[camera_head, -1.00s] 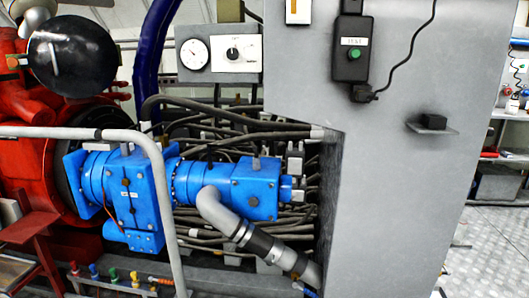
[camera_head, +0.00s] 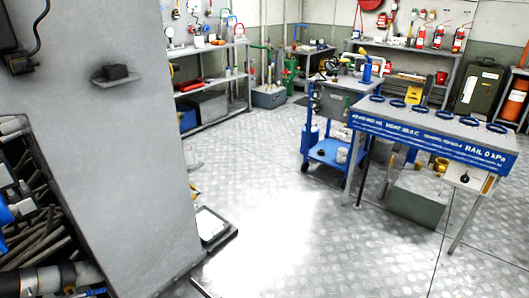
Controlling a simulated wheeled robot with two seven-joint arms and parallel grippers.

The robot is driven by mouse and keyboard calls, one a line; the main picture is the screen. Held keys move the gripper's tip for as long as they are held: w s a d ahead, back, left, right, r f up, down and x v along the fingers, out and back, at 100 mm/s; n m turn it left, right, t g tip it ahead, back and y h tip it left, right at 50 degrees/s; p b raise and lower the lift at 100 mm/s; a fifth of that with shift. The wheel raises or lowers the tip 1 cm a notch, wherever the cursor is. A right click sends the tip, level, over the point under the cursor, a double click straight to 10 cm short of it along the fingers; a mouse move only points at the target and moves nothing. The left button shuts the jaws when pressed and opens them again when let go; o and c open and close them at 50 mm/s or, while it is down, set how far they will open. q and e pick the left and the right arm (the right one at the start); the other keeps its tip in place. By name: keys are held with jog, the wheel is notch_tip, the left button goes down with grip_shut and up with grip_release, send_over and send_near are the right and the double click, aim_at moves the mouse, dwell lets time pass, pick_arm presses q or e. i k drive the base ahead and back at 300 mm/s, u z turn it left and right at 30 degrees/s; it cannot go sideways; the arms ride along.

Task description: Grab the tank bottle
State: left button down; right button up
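I cannot tell for sure which thing is the tank bottle. An orange cylinder (camera_head: 515,101) stands at the far right edge beside a dark green cabinet. Green cylinders (camera_head: 291,77) stand by the back wall near the pipes. A small blue bottle-like thing (camera_head: 366,70) stands on top of the blue cart, partly among other items. Several small red extinguisher-like bottles (camera_head: 438,37) stand on the back shelf. Neither of my grippers is in view.
A grey machine panel (camera_head: 115,150) fills the left. A blue-fronted table (camera_head: 430,125) with dark rings stands at right, beside the blue cart (camera_head: 328,151). A shelf rack (camera_head: 212,95) stands behind. The metal-plate floor between is open. A low tray (camera_head: 211,226) lies by the panel.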

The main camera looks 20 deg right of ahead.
aim_at(190, 153)
jog(key=z, duration=0.4)
jog(key=i, duration=1.6)
jog(key=u, duration=0.85)
